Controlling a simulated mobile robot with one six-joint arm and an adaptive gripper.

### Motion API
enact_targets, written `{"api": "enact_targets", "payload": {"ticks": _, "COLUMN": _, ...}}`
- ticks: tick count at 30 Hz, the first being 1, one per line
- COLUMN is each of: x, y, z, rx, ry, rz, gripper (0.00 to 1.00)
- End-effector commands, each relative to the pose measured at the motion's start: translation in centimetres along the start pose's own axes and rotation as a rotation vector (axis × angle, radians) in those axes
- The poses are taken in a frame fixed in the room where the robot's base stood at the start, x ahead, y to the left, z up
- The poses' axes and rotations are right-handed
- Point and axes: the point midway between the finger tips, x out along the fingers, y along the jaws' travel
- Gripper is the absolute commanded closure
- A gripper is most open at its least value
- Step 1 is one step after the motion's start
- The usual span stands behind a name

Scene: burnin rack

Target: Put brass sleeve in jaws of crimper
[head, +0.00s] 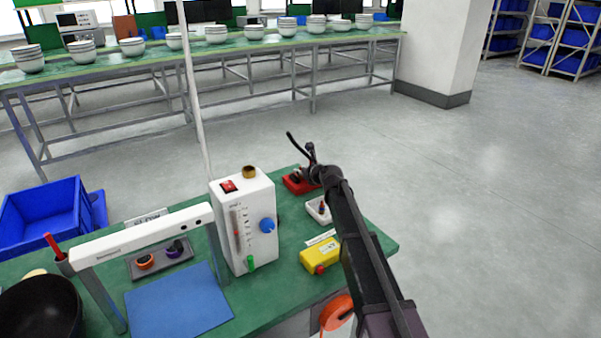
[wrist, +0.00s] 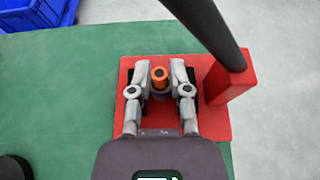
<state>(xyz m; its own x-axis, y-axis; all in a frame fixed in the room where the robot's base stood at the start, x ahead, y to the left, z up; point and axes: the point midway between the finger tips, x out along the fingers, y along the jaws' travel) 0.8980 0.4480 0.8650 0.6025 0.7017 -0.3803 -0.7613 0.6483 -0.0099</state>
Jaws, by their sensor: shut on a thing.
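The crimper (wrist: 130,75) is a red base with a red post at its right and a long black lever rising from it. In the head view the red crimper (head: 291,186) stands at the table's far right corner, partly hidden by my arm. My gripper (wrist: 160,82) is over its base, with both fingers closed around a small round piece. This piece, apparently the brass sleeve (wrist: 160,73), looks orange on top with a dark centre and brassy below. It is upright at the crimper's middle; whether it sits in the jaws is hidden by the fingers.
A white box (head: 236,240) with knobs and a brass-coloured ring on top stands left of the crimper. A yellow box (head: 321,254) and a small white block (head: 319,210) are nearer. The black lever rises close beside my gripper.

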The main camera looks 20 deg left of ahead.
Motion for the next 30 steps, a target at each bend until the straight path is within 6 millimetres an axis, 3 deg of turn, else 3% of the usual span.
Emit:
{"api": "enact_targets", "payload": {"ticks": 6, "x": 0.2, "y": 0.0, "z": -0.4, "rx": 0.000, "ry": 0.000, "rz": 0.000, "gripper": 1.00}}
{"api": "enact_targets", "payload": {"ticks": 7, "x": 0.1, "y": 0.0, "z": -0.3, "rx": 0.000, "ry": 0.000, "rz": 0.000, "gripper": 0.70}}
{"api": "enact_targets", "payload": {"ticks": 10, "x": 0.1, "y": 0.0, "z": -0.3, "rx": 0.000, "ry": 0.000, "rz": 0.000, "gripper": 0.41}}
{"api": "enact_targets", "payload": {"ticks": 27, "x": -0.1, "y": 0.0, "z": 0.1, "rx": 0.000, "ry": 0.000, "rz": 0.000, "gripper": 0.41}}
{"api": "enact_targets", "payload": {"ticks": 30, "x": -1.1, "y": 0.1, "z": 0.1, "rx": 0.001, "ry": 0.000, "rz": 0.000, "gripper": 0.41}}
